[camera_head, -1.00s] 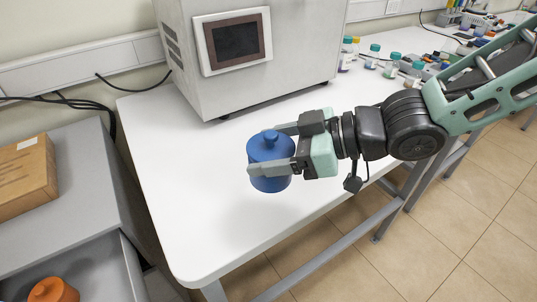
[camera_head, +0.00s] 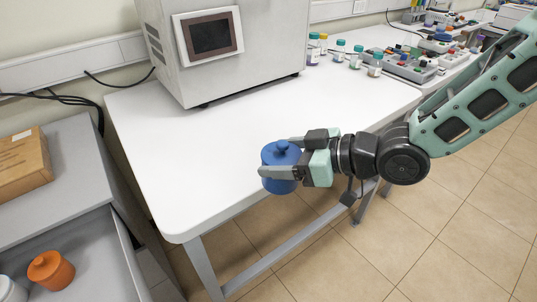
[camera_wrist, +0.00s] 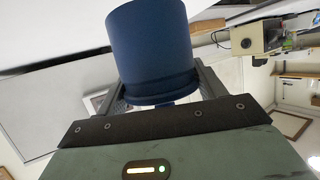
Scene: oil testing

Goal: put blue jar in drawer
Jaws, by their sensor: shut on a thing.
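The blue jar (camera_head: 279,168), with a knobbed lid, is held upright between the two fingers of my gripper (camera_head: 281,160). My gripper is shut on it, and it hangs at the front edge of the white table in the head view. In the wrist view the blue jar (camera_wrist: 149,50) fills the top middle between the fingers (camera_wrist: 160,92). The open drawer (camera_head: 95,262) of the grey cabinet is at the lower left of the head view, apart from the jar. An orange jar (camera_head: 50,270) stands in it, with part of a white jar (camera_head: 10,289) at the picture's edge.
The white table (camera_head: 210,150) lies between the jar and the drawer, its near corner rounded. A grey machine with a screen (camera_head: 210,35) stands at its back. A cardboard box (camera_head: 22,165) sits on the cabinet top (camera_head: 75,150). Several small bottles (camera_head: 340,50) stand further back.

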